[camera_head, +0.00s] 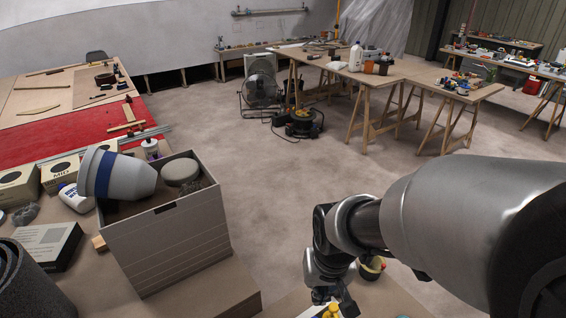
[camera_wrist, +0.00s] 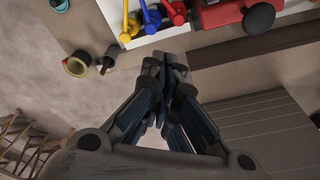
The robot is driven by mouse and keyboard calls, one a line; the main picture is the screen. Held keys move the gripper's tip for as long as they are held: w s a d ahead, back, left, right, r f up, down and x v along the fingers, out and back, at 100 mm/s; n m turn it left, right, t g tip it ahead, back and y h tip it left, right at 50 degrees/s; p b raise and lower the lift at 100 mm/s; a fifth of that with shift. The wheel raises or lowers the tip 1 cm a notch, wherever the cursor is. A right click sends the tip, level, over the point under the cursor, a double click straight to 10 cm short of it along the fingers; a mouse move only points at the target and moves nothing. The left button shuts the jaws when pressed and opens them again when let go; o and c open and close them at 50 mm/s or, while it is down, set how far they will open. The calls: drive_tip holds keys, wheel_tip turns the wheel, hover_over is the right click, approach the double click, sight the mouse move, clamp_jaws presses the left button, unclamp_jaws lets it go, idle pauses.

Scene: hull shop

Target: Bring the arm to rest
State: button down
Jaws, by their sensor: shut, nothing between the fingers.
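My arm reaches in from the right edge of the head view and bends down toward the bottom middle, where the wrist hangs low. The gripper end is cut off by the bottom edge there. In the wrist view my gripper (camera_wrist: 168,62) is shut, its dark fingertips together and nothing between them.
A grey box (camera_head: 165,240) stands at the left with a white and blue container (camera_head: 118,175) tilted in its top. A bench with a red covering (camera_head: 60,133) lies behind it. A fan (camera_head: 261,88) and trestle tables (camera_head: 430,77) stand farther back. The middle floor is open.

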drive_tip(key=s+d+r+t, duration=0.1)
drive_tip(key=s+d+r, duration=0.2)
drive_tip(key=s+r, duration=0.3)
drive_tip(key=s+d+r+t, duration=0.1)
drive_tip(key=s+d+r, duration=0.2)
drive_tip(key=s+r, duration=0.3)
drive_tip(key=shift+s+r+t, duration=0.3)
drive_tip(key=shift+r+t, duration=0.1)
drive_tip(key=shift+r, duration=0.35)
idle(0.4)
